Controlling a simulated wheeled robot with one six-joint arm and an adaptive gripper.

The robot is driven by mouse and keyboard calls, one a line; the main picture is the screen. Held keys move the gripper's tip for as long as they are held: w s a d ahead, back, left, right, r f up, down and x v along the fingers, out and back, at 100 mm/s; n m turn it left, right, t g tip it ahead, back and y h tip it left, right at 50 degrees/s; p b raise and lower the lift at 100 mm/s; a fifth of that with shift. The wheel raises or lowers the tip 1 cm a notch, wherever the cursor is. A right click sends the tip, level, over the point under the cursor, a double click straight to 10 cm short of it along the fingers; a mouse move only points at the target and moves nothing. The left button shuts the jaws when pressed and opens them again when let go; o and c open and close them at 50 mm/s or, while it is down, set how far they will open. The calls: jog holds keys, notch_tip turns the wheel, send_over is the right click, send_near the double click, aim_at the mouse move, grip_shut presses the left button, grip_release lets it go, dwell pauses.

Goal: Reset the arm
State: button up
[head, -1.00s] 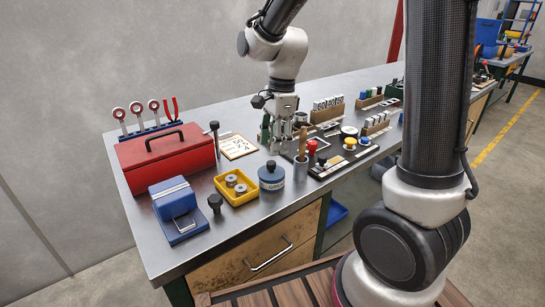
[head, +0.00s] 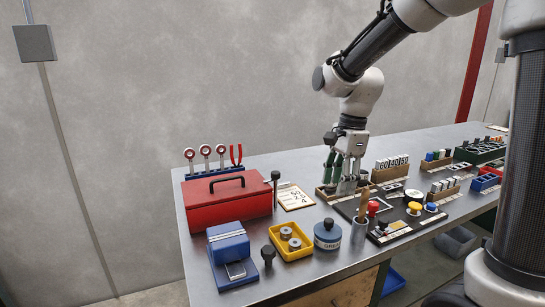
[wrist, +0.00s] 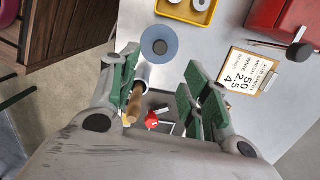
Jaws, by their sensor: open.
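My gripper (head: 347,172) hangs pointing down above the middle of the workbench (head: 300,222), at the end of my arm. In the wrist view its green-padded fingers (wrist: 158,92) are spread apart with nothing held between them. Below and partly between the fingers, a grey cup with a wooden-handled tool (wrist: 135,103) and a red knob (wrist: 151,120) show. The blue grease tin (wrist: 160,47) lies beyond the fingertips in that view.
On the bench stand a red toolbox (head: 228,200), a blue vise-like block (head: 230,255), a yellow tray (head: 290,240) with metal rings, and a clipboard (head: 294,196). Number blocks (head: 392,162) and a button panel (head: 405,223) are to the right.

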jog(key=s+d+r+n+t, duration=0.2)
jog(key=s+d+n, duration=0.4)
jog(key=s, duration=0.3)
jog(key=s+d+r+n+t+h, duration=0.1)
jog(key=s+d+r+n+t, duration=0.1)
jog(key=s+d+r+n, duration=0.2)
jog(key=s+d+n, duration=0.3)
jog(key=s+n, duration=0.2)
jog(key=s, duration=0.1)
jog(key=shift+d+r+t, duration=0.15)
jog(key=shift+d+t, duration=0.05)
jog(key=shift+t, duration=0.1)
